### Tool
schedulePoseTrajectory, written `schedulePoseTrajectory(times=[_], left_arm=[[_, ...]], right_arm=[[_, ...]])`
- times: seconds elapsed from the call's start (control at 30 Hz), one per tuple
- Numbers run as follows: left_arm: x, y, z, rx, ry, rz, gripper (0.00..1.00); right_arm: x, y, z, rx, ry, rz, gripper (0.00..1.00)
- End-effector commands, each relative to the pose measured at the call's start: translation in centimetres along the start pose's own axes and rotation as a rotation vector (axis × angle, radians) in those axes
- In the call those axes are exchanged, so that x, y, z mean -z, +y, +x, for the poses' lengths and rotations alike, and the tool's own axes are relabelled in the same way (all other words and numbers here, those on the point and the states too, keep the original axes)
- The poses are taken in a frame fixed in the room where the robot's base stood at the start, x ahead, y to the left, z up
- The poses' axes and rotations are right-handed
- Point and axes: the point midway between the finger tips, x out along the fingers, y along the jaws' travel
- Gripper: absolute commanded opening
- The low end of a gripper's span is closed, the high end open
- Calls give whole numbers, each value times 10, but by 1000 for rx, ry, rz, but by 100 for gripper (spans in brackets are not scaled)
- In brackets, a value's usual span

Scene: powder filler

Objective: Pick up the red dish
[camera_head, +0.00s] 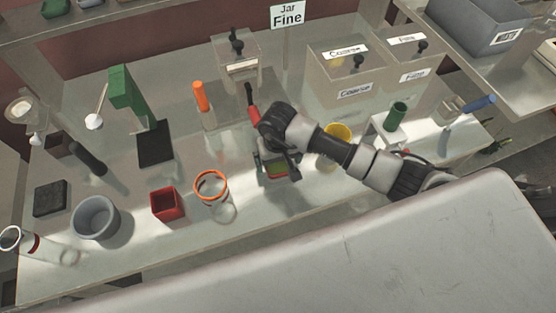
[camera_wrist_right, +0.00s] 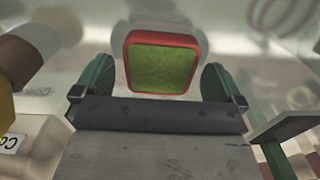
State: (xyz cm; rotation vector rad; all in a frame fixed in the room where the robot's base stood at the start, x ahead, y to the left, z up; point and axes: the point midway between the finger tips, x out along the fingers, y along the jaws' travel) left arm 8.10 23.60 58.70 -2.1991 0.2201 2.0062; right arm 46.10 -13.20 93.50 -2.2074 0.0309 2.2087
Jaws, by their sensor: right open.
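A small square dish with a red rim and a green inside (camera_wrist_right: 164,66) lies ahead of my right gripper in the right wrist view. My right gripper (camera_wrist_right: 158,80) is open, with one green finger on each side of the dish and a visible gap at both sides. A separate red square box (camera_head: 167,204) stands farther left. My left gripper is not in view.
An orange-rimmed glass jar (camera_head: 212,188) stands left of the gripper. A yellow container (camera_head: 335,140) is just right, partly behind my arm. A grey bowl (camera_head: 95,217) is at the left. Labelled bins (camera_head: 345,75) stand behind. The front bench strip is fairly clear.

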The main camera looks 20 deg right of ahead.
Motion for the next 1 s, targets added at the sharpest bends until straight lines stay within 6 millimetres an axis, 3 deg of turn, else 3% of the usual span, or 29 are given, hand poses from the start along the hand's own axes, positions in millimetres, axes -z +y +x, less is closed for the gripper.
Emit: schedulePoseTrajectory(times=[0.33,0.67,1.0], left_arm=[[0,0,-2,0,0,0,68],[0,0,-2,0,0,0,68],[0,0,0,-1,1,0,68]], right_arm=[[0,0,10,0,1,-1,98],[0,0,9,0,1,-1,49],[1,0,5,1,4,-2,48]])
